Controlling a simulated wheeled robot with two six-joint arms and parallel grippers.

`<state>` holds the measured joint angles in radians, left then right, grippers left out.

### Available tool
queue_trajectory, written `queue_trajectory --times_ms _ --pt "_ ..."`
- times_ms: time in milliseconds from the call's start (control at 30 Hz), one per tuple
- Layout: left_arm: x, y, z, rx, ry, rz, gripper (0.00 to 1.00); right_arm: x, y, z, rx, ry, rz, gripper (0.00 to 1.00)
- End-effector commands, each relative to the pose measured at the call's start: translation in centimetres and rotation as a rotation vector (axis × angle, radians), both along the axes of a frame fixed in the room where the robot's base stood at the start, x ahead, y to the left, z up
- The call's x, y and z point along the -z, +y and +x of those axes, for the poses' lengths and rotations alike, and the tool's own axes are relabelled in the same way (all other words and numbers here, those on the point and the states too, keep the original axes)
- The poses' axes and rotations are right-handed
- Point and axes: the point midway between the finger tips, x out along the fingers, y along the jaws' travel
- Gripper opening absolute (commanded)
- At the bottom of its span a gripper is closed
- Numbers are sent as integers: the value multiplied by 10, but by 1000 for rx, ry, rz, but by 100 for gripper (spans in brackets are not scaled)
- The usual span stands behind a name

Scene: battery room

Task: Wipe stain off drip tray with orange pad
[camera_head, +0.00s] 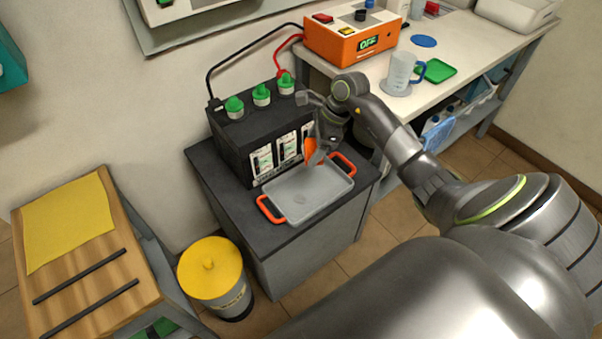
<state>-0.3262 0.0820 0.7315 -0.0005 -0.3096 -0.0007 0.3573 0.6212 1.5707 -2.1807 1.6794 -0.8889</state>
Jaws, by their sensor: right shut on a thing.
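The grey drip tray (325,199) with orange-red handles lies on the dark top of a cabinet, in front of a black battery. A faint stain (300,199) shows on the tray floor, left of its middle. My right gripper (316,148) is above the tray's back edge, shut on the orange pad (310,150). The pad hangs upright and is partly hidden by the gripper; I cannot tell whether it touches the tray. My left gripper is not in view.
The black battery (233,140) with green caps stands right behind the tray. An orange charger (350,45) with cables, a clear mug (400,72) and a green tray (436,71) are on the bench. A yellow-lidded bin (209,270) stands left of the cabinet, near a wooden table (90,275).

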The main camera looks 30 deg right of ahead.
Motion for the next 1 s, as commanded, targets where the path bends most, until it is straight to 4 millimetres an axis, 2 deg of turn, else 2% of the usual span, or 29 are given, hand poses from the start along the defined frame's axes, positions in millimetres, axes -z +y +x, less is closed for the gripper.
queue_trajectory --times_ms 33,400,600,833,1000 --pt "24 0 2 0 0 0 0 24 3 1 -5 -2 1 47" --pt "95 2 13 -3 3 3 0 91 19 4 -32 -2 -1 47" --pt "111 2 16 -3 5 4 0 107 24 4 -41 -3 -1 47" --pt "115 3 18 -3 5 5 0 115 25 4 -43 -1 -1 47" --pt "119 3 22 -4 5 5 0 132 25 4 -42 0 -1 47"
